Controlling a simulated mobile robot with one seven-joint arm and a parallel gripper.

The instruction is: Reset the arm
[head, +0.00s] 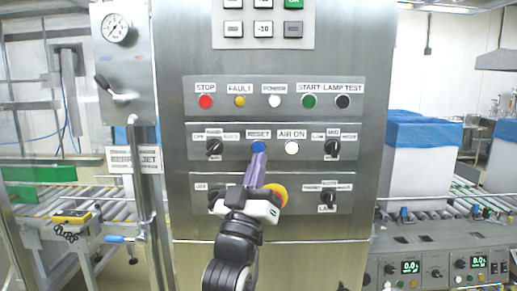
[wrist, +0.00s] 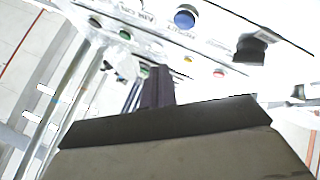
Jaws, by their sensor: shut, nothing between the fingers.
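The control cabinet's steel front (head: 345,100) fills the middle of the head view. The blue RESET button (head: 258,146) is in its middle row; a blue button (wrist: 185,18) also shows near the top of the wrist view. My gripper (head: 259,156) is raised in front of the cabinet, its dark purple fingers shut and empty. The fingertips overlap the lower edge of the RESET button in the head view; whether they touch it I cannot tell. In the wrist view the fingers (wrist: 154,82) point toward the panel, with the blue button up and right of their tips.
A yellow-red knob (head: 279,194) is partly behind my gripper. The white AIR ON button (head: 292,147) and black rotary switches (head: 214,147) flank RESET. A row of coloured buttons, including red STOP (head: 206,101), is above. Conveyors and blue-lined boxes (head: 430,150) stand at the sides.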

